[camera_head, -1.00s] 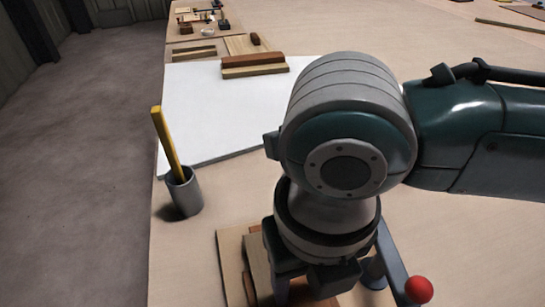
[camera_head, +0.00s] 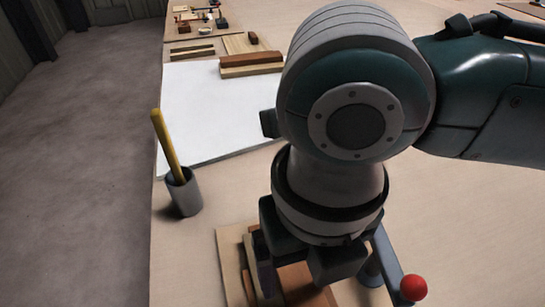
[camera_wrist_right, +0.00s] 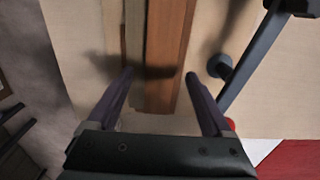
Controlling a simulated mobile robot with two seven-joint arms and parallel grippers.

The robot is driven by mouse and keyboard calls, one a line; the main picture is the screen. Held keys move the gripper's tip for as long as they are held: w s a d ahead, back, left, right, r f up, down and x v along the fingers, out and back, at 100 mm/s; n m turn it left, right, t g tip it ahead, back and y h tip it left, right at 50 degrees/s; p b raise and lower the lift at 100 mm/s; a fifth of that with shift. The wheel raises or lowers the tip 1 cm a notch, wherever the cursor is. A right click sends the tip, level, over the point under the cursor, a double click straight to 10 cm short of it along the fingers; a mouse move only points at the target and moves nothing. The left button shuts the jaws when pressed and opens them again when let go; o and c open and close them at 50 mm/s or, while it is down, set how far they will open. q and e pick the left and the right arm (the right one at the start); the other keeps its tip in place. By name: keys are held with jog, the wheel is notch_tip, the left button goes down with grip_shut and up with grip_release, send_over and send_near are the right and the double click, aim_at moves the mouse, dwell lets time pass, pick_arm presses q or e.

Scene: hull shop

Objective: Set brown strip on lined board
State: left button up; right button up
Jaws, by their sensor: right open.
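A reddish-brown strip (camera_wrist_right: 172,45) lies beside a paler, narrower strip (camera_wrist_right: 135,45) on a light wooden board (camera_wrist_right: 90,60). In the head view the brown strip (camera_head: 297,276) shows partly beneath my right gripper, and the board (camera_head: 229,262) shows at its left. My right gripper (camera_wrist_right: 159,77) is open, its fingers on either side of the strips in the wrist view; I see no grip on them. The gripper also shows in the head view (camera_head: 298,268), its wrist hiding much of the board. I cannot make out lines on this board. My left gripper is out of view.
A grey cup (camera_head: 184,192) with a yellow stick stands near the table's left edge. A lever with a red knob (camera_head: 413,288) stands right of the gripper. A white panel (camera_head: 205,110) lies beyond, with a brown and tan block (camera_head: 250,66) at its far edge.

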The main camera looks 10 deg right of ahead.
aim_at(302, 286)
notch_tip(302, 286, up, 8)
jog(key=r+p, duration=0.1)
jog(key=p, duration=0.1)
jog(key=s+a+m+y, duration=0.2)
jog(key=a+m+y, duration=0.1)
jog(key=a+m, duration=0.3)
jog(key=s+d+f+m+t+h, duration=0.1)
jog(key=s+d+f+m, duration=0.1)
jog(key=d+m, duration=0.6)
jog(key=s+d+f+m+t+h, duration=0.1)
jog(key=s+d+m, duration=0.3)
jog(key=m, duration=1.6)
jog(key=d+f+t, duration=0.1)
jog(key=d, duration=0.3)
jog(key=shift+d+t+h, duration=0.3)
jog(key=shift+h, duration=0.1)
jog(key=shift+s+m, duration=0.1)
jog(key=shift+m, duration=0.2)
